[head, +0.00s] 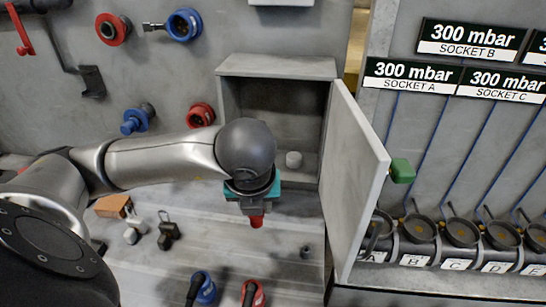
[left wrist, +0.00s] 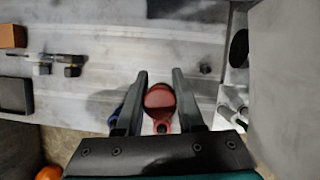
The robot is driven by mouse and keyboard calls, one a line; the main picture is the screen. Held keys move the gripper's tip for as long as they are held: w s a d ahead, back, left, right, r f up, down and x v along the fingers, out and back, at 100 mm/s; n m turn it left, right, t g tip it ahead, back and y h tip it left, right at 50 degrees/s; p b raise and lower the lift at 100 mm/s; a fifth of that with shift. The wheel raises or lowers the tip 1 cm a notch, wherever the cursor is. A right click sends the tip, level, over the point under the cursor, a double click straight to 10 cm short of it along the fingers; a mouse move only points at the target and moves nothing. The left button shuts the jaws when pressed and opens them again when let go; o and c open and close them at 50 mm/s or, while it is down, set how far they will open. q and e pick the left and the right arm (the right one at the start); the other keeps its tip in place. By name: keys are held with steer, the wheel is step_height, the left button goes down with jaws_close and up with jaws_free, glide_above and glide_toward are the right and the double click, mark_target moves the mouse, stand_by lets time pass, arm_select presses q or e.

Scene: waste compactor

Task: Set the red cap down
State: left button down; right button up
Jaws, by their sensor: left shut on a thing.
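My left gripper (head: 254,207) points down above the grey counter, in front of the open cabinet. It is shut on the red cap (head: 257,221), whose red end shows below the fingers. In the left wrist view the red cap (left wrist: 160,97) sits between the two fingers. The cap appears held above the counter (head: 225,262), with no contact visible. My right gripper is not in view.
A blue connector (head: 204,290) and a red one (head: 253,293) stand at the front. A small dark piece (head: 306,252) lies right of the gripper.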

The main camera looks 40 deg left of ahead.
arm_select(q)
steer(key=w+a, duration=0.3)
steer(key=w, duration=0.1)
steer(key=w+a, duration=0.4)
steer(key=w, duration=0.1)
steer(key=w+a+p, duration=0.1)
steer(key=w+a, duration=0.2)
steer(key=w, duration=0.1)
steer(key=shift+w+a, duration=0.15)
steer(key=shift+a, duration=0.1)
steer(key=shift+f, duration=0.3)
steer(key=c, duration=0.5)
jaws_free()
steer(key=shift+f, duration=0.1)
steer(key=shift+r, duration=0.5)
steer(key=shift+s+d+r, duration=0.25)
steer(key=shift+s+r, duration=0.1)
steer(key=shift+r, duration=0.15)
steer(key=shift+s+d+r, duration=0.25)
steer(key=shift+s+r, duration=0.1)
steer(key=shift+r, duration=0.15)
steer(key=s+d, duration=0.2)
steer(key=s, duration=0.1)
steer(key=s+d, duration=0.2)
steer(key=s, duration=0.1)
steer(key=s+d, duration=0.3)
steer(key=shift+b, duration=0.35)
